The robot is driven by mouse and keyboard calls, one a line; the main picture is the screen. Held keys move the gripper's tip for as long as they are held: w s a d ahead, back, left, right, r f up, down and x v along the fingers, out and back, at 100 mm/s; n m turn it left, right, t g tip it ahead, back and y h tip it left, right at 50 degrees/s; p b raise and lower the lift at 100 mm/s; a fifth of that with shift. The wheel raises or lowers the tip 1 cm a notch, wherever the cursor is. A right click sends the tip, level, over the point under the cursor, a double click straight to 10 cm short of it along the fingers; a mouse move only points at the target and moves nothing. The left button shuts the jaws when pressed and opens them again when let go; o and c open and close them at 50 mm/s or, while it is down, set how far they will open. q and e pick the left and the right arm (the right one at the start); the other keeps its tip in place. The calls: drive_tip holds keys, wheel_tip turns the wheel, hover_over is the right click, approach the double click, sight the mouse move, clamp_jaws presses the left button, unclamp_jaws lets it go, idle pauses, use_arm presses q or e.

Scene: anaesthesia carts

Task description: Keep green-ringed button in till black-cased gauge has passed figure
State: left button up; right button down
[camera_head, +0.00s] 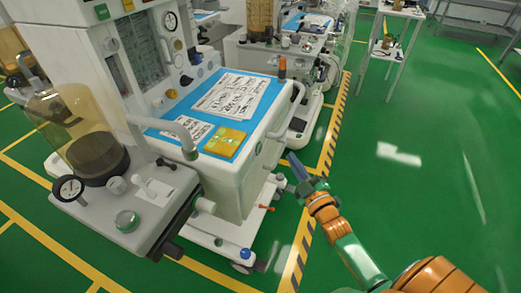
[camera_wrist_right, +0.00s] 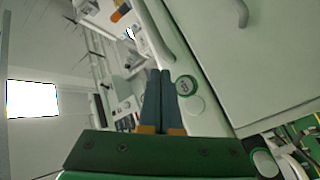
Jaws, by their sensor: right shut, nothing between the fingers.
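A round button (camera_head: 127,220) with a green rim and pale cap sits on the grey shelf unit at the left of the head view. A black-cased gauge (camera_head: 69,188) with a white dial is on the shelf's left corner; its needle is too small to read surely. My right gripper (camera_head: 292,158) is shut and empty, right of the white cart and well apart from the button. In the right wrist view its fingers (camera_wrist_right: 160,78) point up, beside a round green-ringed thing (camera_wrist_right: 184,86); I cannot tell whether it is the same button. My left gripper is not in view.
An amber cylinder (camera_head: 75,115) stands behind the gauge. The white cart's blue top (camera_head: 205,85) holds papers and a yellow packet (camera_head: 225,142). A second dark-rimmed dial (camera_head: 170,20) is higher on the machine. Green floor (camera_head: 420,160) is clear at the right.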

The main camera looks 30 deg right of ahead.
sight(259, 149)
drive_tip(key=w+a+b, duration=0.1)
drive_tip(key=w+a, duration=0.3)
drive_tip(key=shift+w, duration=0.4)
drive_tip(key=shift+a, duration=0.1)
idle(1.7)
drive_tip(key=shift+w+a, duration=0.25)
drive_tip(key=shift+w, duration=0.1)
drive_tip(key=shift+w+a, duration=0.3)
idle(0.7)
drive_tip(key=shift+s+d, duration=0.1)
idle(2.9)
drive_tip(key=shift+s+d, duration=0.45)
drive_tip(key=shift+s, duration=0.1)
